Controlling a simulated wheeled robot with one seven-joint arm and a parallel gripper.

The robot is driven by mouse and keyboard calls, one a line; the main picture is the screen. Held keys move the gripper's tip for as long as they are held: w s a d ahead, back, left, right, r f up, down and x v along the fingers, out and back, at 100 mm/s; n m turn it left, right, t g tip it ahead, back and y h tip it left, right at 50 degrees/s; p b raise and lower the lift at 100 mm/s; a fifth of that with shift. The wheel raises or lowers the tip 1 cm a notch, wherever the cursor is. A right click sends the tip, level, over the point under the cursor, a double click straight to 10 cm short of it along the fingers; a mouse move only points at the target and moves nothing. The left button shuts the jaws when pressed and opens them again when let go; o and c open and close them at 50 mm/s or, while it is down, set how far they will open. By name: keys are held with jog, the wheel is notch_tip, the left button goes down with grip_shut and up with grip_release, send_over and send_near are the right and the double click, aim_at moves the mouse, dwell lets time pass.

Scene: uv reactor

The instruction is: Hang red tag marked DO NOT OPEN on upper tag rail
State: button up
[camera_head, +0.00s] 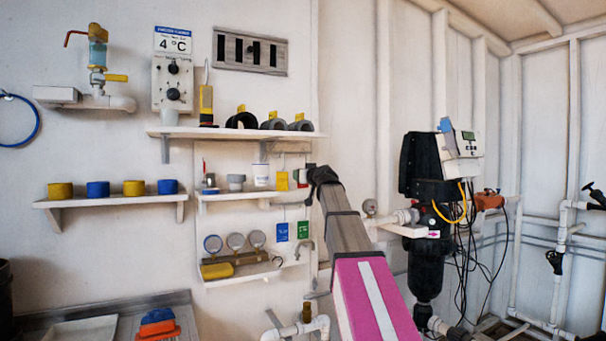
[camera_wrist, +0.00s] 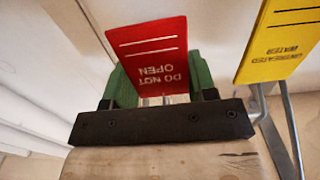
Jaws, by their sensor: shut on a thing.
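The red tag (camera_wrist: 148,45) shows in the wrist view with DO NOT OPEN printed upside down. It sits between the green fingers of my gripper (camera_wrist: 157,80), which is shut on it. A yellow tag (camera_wrist: 284,40), reading UNTREATED WATER, is just to the right, apart from the red one. In the head view my gripper (camera_head: 308,177) is by the wall, right of the yellow tag (camera_head: 282,181). The red tag is mostly hidden or too small to make out there. The upper tag rail is too faint to tell clearly, and I cannot tell whether the red tag touches it.
A blue tag (camera_head: 282,232) and a green tag (camera_head: 303,230) hang below. A small shelf (camera_head: 240,196) holding a white cup (camera_head: 261,175) is close on the left. A longer shelf (camera_head: 230,133) is above.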

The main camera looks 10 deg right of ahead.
jog(key=shift+f, duration=0.1)
jog(key=o, duration=1)
jog(key=shift+s, duration=0.1)
jog(key=v, duration=1)
jog(key=s+a+f+g, duration=0.1)
jog(key=s+f+g, duration=0.1)
jog(key=f, duration=1.1)
jog(key=s+a+f+m+g+h, duration=0.1)
jog(key=f+g, duration=0.2)
jog(key=f, duration=1)
jog(key=s+a+f+g+h, duration=0.1)
jog(key=s+f+g, duration=0.1)
jog(key=f, duration=1.1)
jog(key=shift+s+a+m+g, duration=0.3)
jog(key=shift+s+g, duration=0.05)
jog(key=shift+g, duration=0.45)
jog(key=s+f+g+h, duration=0.1)
jog(key=s+f+g, duration=0.2)
jog(key=s+f, duration=0.4)
jog(key=s+f+m+g+h, duration=0.1)
jog(key=s+f+g, duration=0.1)
jog(key=s+f, duration=0.5)
jog(key=s+f+m+g+h, duration=0.1)
jog(key=s+f+g, duration=0.2)
jog(key=s+f, duration=0.5)
jog(key=shift+d+f+g+h, duration=0.15)
jog(key=shift+f, duration=1.4)
jog(key=shift+d+f+g+h, duration=0.1)
jog(key=shift+f+g+h, duration=0.05)
jog(key=shift+f, duration=1.35)
